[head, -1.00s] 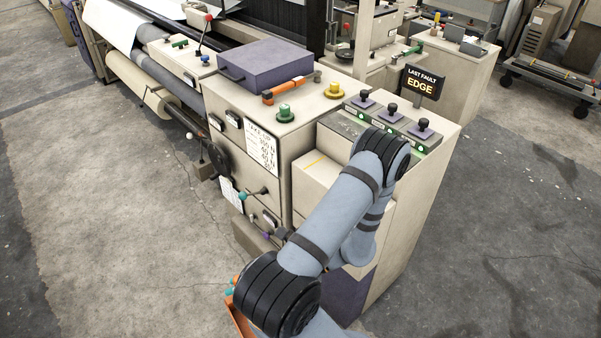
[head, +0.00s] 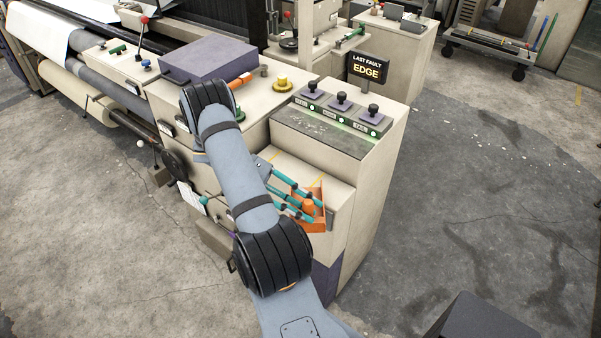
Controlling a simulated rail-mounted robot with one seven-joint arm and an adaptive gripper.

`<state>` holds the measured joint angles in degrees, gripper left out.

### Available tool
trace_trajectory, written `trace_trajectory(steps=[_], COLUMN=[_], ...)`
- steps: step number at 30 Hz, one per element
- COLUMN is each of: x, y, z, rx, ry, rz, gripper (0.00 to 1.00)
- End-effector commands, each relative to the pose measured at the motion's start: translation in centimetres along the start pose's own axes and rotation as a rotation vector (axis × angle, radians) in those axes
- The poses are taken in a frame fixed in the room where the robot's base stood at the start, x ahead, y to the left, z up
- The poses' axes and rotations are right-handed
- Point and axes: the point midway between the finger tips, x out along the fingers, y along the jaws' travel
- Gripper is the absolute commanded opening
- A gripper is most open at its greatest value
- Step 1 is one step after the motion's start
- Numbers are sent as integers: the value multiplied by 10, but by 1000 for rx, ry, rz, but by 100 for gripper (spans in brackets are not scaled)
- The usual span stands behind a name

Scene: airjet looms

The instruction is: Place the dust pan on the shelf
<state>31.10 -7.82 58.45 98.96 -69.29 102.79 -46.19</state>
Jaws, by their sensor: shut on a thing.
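The orange dust pan (head: 315,222) is at the front right of the pale stepped ledge (head: 290,165) on the loom's end cabinet, which I take as the shelf. My gripper (head: 312,208), with teal fingers, reaches to it from the left and is shut on its raised orange part. The pan overlaps the ledge's front edge in the picture. I cannot tell if it rests on the ledge or hangs just above it. My arm hides the left end of the ledge.
A control panel with three black knobs (head: 340,105) and a "LAST FAULT EDGE" sign (head: 367,70) stand behind the ledge. A yellow knob (head: 282,84) and a purple box (head: 208,60) are on the cabinet top.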

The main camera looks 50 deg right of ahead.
Motion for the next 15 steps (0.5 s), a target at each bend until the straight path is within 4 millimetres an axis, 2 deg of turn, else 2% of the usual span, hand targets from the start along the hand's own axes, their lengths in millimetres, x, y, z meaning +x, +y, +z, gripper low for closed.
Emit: trace_trajectory(steps=[3,6,9,12,15], x=[-26,-55,-74,-94,-108], y=[54,99,141,170,187], z=[22,42,69,92,108], rx=[-88,-165,-231,-287,-326], ry=[6,8,9,8,8], rz=[230,417,580,714,802], gripper=[0,0,0,0,0])
